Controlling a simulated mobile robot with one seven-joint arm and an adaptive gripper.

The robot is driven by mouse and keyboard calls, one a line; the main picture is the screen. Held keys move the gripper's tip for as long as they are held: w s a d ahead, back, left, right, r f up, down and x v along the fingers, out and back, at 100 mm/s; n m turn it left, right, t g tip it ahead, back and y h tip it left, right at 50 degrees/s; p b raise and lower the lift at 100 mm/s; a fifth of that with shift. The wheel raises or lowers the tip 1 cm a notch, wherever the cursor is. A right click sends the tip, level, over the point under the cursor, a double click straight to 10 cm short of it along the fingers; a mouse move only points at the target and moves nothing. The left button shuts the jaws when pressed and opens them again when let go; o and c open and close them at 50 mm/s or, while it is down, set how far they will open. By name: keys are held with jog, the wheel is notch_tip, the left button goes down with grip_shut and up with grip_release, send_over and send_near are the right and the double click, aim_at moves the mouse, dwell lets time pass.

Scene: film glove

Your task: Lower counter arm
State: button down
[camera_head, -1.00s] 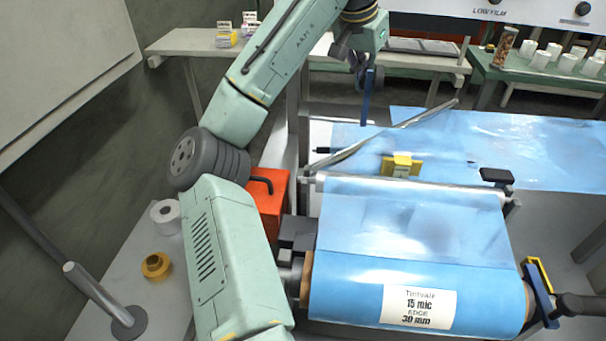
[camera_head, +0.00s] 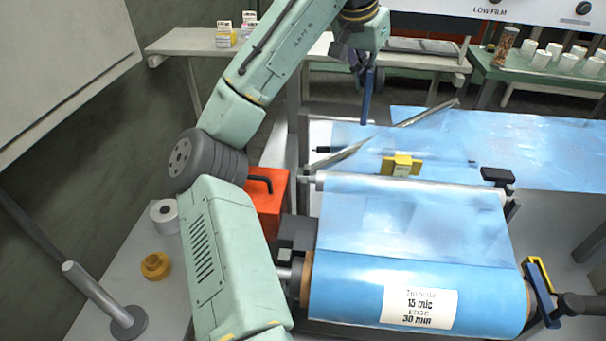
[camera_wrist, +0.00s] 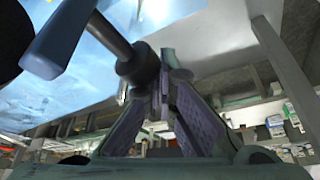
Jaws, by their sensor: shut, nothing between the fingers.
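A blue bar (camera_head: 367,95) hangs upright below my gripper (camera_head: 358,68) at the back of the film stand. In the wrist view a blue bar (camera_wrist: 58,42) carries a dark round rod (camera_wrist: 108,36) whose thick end is close beside the fingers of my gripper (camera_wrist: 168,75). My fingers are shut and empty; whether they touch the rod is unclear. A second blue arm (camera_head: 541,297) with a yellow bracket sits at the right end of the film roll (camera_head: 350,290). No label shows which part is the counter arm.
A slanted grey bar (camera_head: 340,159) crosses the blue film behind the roller. A yellow block (camera_head: 401,166) sits there. An orange box (camera_head: 268,190) stands beside my arm. White cups (camera_head: 541,59) stand on the green table at the back right.

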aim_at(366, 94)
jog(key=shift+s+a+f, duration=0.15)
jog(key=shift+s+f, duration=0.05)
jog(key=shift+s, duration=0.55)
jog(key=shift+s+a+f, duration=0.15)
jog(key=shift+s+f, duration=0.05)
jog(key=shift+s, duration=0.5)
jog(key=shift+s+a+r, duration=0.1)
jog(key=shift+s+r, duration=0.1)
jog(key=shift+s, duration=0.35)
jog(key=shift+s+a, duration=0.2)
jog(key=shift+s, duration=0.8)
jog(key=shift+s+a, duration=0.2)
jog(key=shift+s, duration=0.8)
jog(key=r+p, duration=0.2)
jog(key=w+r+p, duration=0.1)
jog(key=r+p, duration=0.2)
jog(key=shift+d, duration=0.1)
jog(key=shift+w+d+r, duration=0.1)
jog(key=shift+w+r, duration=0.15)
jog(key=shift+r, duration=0.75)
jog(key=shift+w+r, duration=0.25)
jog(key=shift+r, duration=0.75)
